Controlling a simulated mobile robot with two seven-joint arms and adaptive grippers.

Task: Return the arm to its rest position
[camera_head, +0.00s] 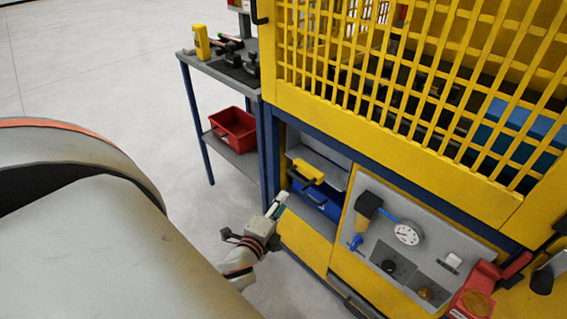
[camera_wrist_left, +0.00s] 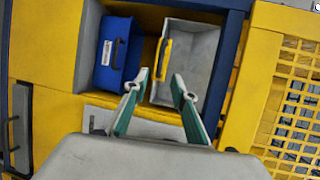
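My left gripper (camera_head: 279,202) is in front of the yellow machine, near the open compartment in its lower front. Its two green-and-grey fingers also show in the left wrist view (camera_wrist_left: 161,78), apart with nothing between them. Beyond the fingertips are a blue bin (camera_wrist_left: 103,66) with a dark handle and a grey drawer (camera_wrist_left: 198,45) with a yellow handle (camera_wrist_left: 161,58). In the head view the blue bin (camera_head: 322,203) sits below the yellow handle (camera_head: 308,170). My left arm fills the lower left. My right gripper is not in view.
A yellow mesh guard (camera_head: 400,70) rises above the compartment. A grey control panel (camera_head: 420,240) with a dial is to its right. A workbench (camera_head: 222,66) with a red bin (camera_head: 233,130) on its lower shelf stands behind. Open floor (camera_head: 100,60) lies left.

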